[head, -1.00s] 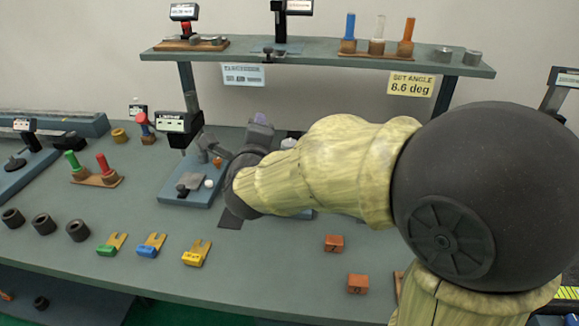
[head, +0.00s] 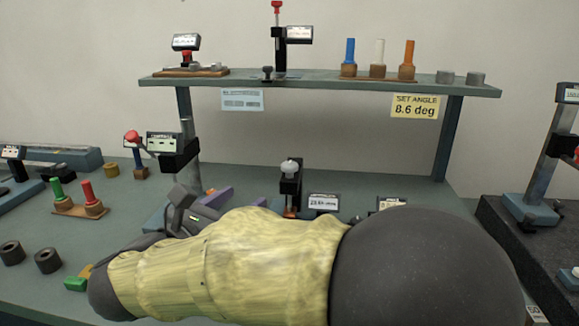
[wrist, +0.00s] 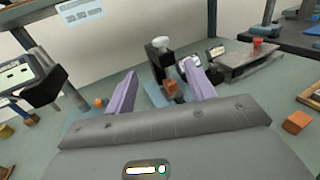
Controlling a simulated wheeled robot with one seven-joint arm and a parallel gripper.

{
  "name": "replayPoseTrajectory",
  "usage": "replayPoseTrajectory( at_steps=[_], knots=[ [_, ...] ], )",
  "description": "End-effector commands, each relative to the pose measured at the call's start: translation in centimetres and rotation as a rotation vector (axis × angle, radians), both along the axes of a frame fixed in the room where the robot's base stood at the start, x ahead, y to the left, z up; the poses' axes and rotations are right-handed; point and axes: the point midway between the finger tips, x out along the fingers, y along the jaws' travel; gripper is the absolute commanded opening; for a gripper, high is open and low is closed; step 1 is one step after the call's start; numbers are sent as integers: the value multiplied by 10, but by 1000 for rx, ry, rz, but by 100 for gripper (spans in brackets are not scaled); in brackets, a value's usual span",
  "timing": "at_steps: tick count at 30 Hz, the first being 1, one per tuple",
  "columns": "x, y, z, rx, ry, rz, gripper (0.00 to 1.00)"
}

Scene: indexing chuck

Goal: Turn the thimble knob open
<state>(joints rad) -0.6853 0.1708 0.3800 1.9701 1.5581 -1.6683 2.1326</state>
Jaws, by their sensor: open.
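A black upright device with a pale rounded knob (head: 290,166) on top stands behind my arm in the head view. I take this knob for the thimble knob, though no label confirms it. In the wrist view the knob (wrist: 162,42) sits above a black post, with a small brown-orange block (wrist: 172,88) low on the device. My gripper (wrist: 160,69) is open, its two purple fingers apart with nothing held. The device shows beyond and between the fingertips. In the head view the gripper (head: 236,196) is left of the device, partly hidden by my arm.
Small displays (head: 323,202) stand right of the device. A black-headed stand (head: 172,150) is close on the left. A shelf (head: 310,88) with a "SET ANGLE 8.6 deg" sign (head: 414,106) spans the back. A dark raised slab (head: 500,240) is at the right.

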Motion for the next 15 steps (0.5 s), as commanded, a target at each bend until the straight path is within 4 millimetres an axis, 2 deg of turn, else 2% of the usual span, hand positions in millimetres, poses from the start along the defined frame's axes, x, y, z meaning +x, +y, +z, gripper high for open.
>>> replayPoseTrajectory(
  at_steps=[5, 15],
  knots=[
    [13, -9, 0, -1, 0, -2, 54],
    [61, -41, 0, -2, 1, -3, 54]
  ],
)
